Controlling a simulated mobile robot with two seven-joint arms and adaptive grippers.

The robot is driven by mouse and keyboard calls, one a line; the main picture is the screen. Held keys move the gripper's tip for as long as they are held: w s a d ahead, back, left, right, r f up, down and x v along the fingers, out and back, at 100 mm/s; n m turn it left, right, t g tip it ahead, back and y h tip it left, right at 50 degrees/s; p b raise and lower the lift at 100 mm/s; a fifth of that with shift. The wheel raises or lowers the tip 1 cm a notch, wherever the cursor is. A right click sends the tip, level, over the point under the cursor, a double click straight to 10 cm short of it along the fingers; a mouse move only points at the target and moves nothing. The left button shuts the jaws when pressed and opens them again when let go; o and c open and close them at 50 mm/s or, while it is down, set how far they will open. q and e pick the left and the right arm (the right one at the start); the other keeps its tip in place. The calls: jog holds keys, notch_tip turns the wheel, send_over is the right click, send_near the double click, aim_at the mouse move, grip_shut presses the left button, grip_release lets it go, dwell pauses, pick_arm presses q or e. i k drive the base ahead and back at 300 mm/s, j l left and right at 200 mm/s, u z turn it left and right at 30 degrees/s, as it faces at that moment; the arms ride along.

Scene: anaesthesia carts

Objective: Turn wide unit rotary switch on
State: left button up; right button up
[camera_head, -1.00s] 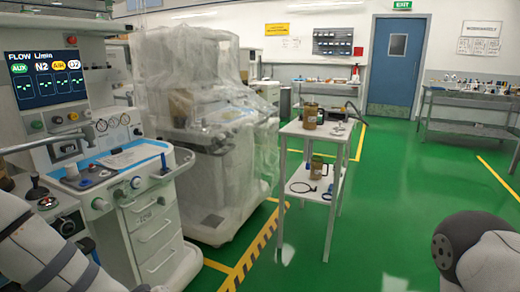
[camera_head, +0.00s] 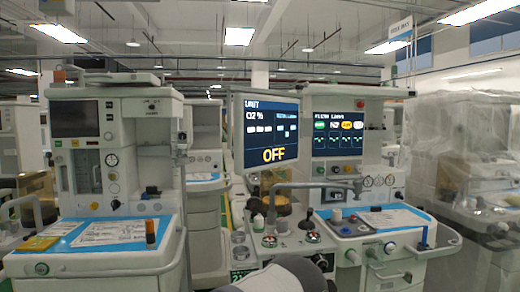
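The wide unit (camera_head: 345,255) stands right of centre, with two screens. Its left screen (camera_head: 270,131) shows "O2 %" and a large yellow "OFF". Its right screen (camera_head: 338,128) shows flow readings with green, white and yellow labels. Below the left screen is a small control panel with a red-topped knob (camera_head: 313,237) and a dark-topped control (camera_head: 270,240). I cannot tell which control is the rotary switch or how it is turned. Part of my own arm rises at the bottom centre, in front of the lower panel. Neither gripper is in view.
A narrower anaesthesia cart (camera_head: 110,265) with a blue-edged worktop stands at the left. A plastic-covered machine (camera_head: 480,170) stands at the right. A metal arm (camera_head: 310,186) reaches across the wide unit above its controls. More carts stand behind.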

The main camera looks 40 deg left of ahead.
aim_at(398, 195)
jog(key=u, duration=1.65)
jog(key=l, duration=1.15)
jog(key=l+u, duration=0.1)
jog(key=l, duration=1.05)
jog(key=k+l, duration=0.15)
jog(key=l, duration=1)
jog(key=i+u, duration=0.05)
